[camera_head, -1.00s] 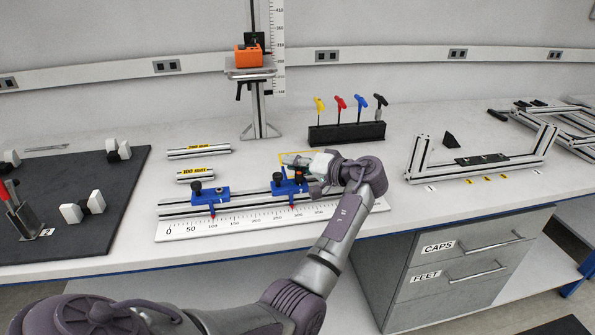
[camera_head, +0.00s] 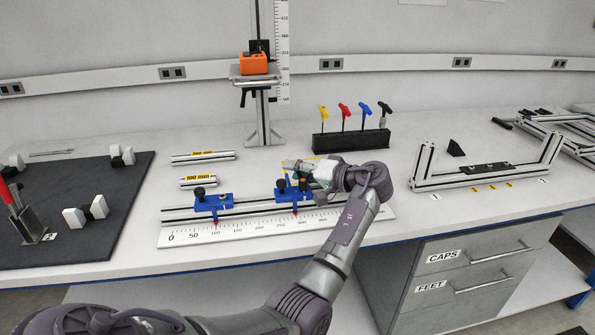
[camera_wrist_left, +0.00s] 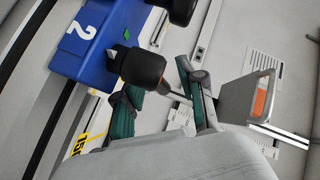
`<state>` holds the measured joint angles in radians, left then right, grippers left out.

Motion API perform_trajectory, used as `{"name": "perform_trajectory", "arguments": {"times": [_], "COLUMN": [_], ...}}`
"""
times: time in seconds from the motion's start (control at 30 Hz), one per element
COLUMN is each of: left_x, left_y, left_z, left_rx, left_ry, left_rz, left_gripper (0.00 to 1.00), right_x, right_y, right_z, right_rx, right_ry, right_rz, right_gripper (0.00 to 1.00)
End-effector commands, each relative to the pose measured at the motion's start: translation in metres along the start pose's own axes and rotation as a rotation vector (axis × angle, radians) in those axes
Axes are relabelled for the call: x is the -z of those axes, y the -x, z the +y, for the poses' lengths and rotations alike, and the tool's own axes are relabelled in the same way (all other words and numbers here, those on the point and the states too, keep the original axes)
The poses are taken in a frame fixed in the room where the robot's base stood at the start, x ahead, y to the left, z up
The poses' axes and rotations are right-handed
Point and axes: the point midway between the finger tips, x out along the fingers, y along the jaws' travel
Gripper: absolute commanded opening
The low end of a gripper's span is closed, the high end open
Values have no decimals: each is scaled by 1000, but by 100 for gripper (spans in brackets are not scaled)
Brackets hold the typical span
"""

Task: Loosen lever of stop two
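Stop two is a blue block (camera_head: 283,197) on the ruler rail, and its number 2 shows in the left wrist view (camera_wrist_left: 82,42). A black knob (camera_wrist_left: 143,68) with a thin metal rod sticks out beside the block. My left gripper (camera_head: 303,169) is at stop two, partly hiding its right side. In the left wrist view its two green-padded fingers (camera_wrist_left: 162,100) are apart, with the knob near the gap between them. I cannot tell whether either finger touches it. Stop one (camera_head: 212,203) is a similar blue block farther left. My right gripper is not in view.
The ruler (camera_head: 255,230) lies along the front of the rail (camera_head: 250,208). A black rack (camera_head: 350,141) with coloured-handled tools stands behind my left wrist. Two labelled profiles (camera_head: 203,156) lie behind the rail. A vertical column (camera_head: 262,115) stands behind them.

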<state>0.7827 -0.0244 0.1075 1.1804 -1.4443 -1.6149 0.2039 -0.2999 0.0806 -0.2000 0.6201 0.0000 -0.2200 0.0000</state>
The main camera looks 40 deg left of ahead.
Motion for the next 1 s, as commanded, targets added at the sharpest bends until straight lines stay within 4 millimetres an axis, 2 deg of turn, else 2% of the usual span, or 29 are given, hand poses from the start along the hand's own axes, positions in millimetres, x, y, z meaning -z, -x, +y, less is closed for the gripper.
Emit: {"name": "perform_trajectory", "arguments": {"times": [0.17,0.27,0.7,0.83,1.0], "left_x": [0,0,0,0,0], "left_y": [4,15,102,115,120], "left_z": [0,1,0,0,0], "left_rx": [-1,-3,-2,0,0], "left_ry": [0,0,-1,-1,0], "left_rz": [1,1,1,0,0], "left_gripper": [40,40,40,40,40], "right_x": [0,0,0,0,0], "right_y": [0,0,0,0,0], "right_z": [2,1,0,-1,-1], "right_rx": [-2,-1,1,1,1], "right_ry": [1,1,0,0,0], "right_rz": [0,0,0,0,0], "right_gripper": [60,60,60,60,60]}}
